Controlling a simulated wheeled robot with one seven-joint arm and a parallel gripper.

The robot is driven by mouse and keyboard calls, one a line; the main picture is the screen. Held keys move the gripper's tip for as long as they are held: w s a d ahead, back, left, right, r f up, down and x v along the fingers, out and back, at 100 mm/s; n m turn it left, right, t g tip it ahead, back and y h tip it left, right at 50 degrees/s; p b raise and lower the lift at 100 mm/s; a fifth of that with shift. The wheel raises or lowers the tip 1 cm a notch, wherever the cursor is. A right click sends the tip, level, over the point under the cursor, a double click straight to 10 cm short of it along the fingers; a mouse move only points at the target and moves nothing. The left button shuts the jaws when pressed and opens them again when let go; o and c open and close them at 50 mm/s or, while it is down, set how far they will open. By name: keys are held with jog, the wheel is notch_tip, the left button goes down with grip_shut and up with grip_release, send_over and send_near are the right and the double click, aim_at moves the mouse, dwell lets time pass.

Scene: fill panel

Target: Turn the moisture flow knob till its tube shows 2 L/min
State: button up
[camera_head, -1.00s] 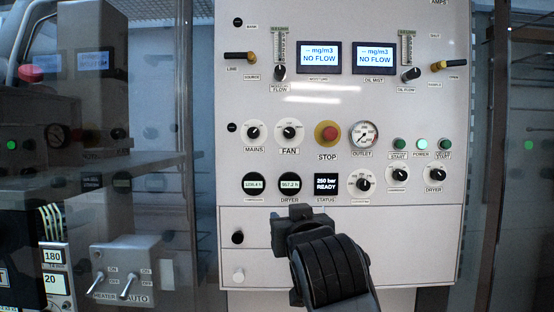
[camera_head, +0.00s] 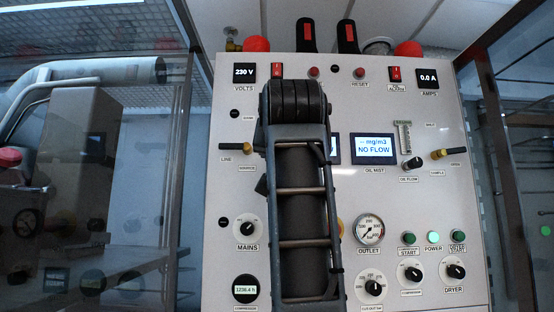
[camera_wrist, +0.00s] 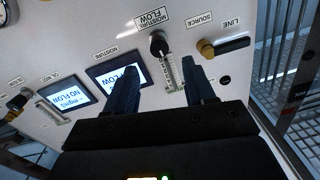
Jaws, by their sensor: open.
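The black moisture flow knob (camera_wrist: 158,42) shows at the top middle of the wrist view, with its label just above it in that picture. Its clear flow tube (camera_wrist: 169,76) runs down from it, and the reading is too small to tell. My gripper (camera_wrist: 160,72) is open, with one dark finger on each side of the tube in the picture. The knob appears beyond the fingertips, not between them, and no contact shows. In the head view my arm hides the gripper, the moisture knob and its tube.
The oil mist display (camera_head: 374,148) reads NO FLOW. The oil flow knob (camera_head: 411,163) stands right of it. A yellow-black line/source lever (camera_wrist: 222,46) is close to the moisture knob. The moisture display (camera_wrist: 118,75) lies partly behind a finger.

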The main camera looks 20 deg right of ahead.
jog(key=p+x, duration=0.1)
jog(key=x, duration=0.5)
jog(key=shift+w+p, duration=0.2)
jog(key=shift+p, duration=0.2)
jog(key=shift+f, duration=0.1)
jog(key=shift+c, duration=0.5)
grip_shut()
